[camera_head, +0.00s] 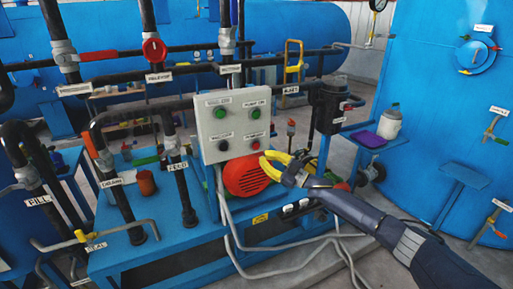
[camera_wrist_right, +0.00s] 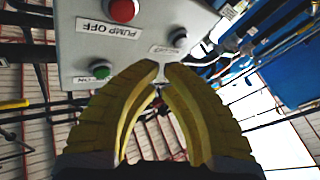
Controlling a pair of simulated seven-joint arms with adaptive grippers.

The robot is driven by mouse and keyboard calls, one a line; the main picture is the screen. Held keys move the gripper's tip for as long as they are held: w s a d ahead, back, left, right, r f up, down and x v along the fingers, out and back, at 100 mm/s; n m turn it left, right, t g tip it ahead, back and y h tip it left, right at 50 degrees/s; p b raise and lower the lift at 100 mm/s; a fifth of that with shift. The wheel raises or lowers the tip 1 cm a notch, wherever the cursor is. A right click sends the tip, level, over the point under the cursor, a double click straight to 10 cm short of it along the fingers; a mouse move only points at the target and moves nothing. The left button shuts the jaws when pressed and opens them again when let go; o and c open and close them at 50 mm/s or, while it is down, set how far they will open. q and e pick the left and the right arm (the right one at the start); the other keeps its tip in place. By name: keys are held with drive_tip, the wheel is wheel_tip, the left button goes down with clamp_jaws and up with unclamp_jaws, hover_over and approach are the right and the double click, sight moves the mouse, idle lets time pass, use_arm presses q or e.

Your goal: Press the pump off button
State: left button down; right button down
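The grey control box (camera_head: 234,122) stands on a post in the middle of the head view and carries green, dark and red buttons. The red pump off button (camera_head: 255,144) is at its lower right. In the right wrist view the red button (camera_wrist_right: 123,10) is at the top edge, above its "PUMP OFF" label (camera_wrist_right: 96,28). My right gripper (camera_head: 264,161) has yellow fingers, just below and right of the red button. In its wrist view the fingertips (camera_wrist_right: 162,68) nearly meet, with nothing between them. I cannot tell any contact with the box. My left gripper is not in view.
A green button (camera_head: 250,113) sits above the red one, and another green button (camera_head: 220,112) and a dark button (camera_head: 223,145) are on the left. A red motor (camera_head: 246,176) is behind and below the box. Black pipes (camera_head: 178,180) stand left; grey cables hang below.

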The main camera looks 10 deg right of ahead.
sight(257, 149)
drive_tip(key=shift+w+a, duration=0.2)
drive_tip(key=shift+w, duration=0.85)
drive_tip(key=shift+w+a, duration=0.25)
drive_tip(key=shift+w, duration=0.8)
drive_tip(key=shift+w+a, duration=0.2)
drive_tip(key=shift+w, duration=1.25)
drive_tip(key=shift+w+a, duration=0.15)
drive_tip(key=shift+w, duration=0.35)
idle(0.4)
drive_tip(key=shift+s, duration=0.9)
drive_tip(key=shift+s+d, duration=0.15)
drive_tip(key=shift+d, duration=0.05)
drive_tip(key=shift+s+d, duration=0.25)
drive_tip(key=shift+s, duration=0.9)
drive_tip(key=shift+s+d, duration=0.2)
drive_tip(key=shift+s, duration=0.95)
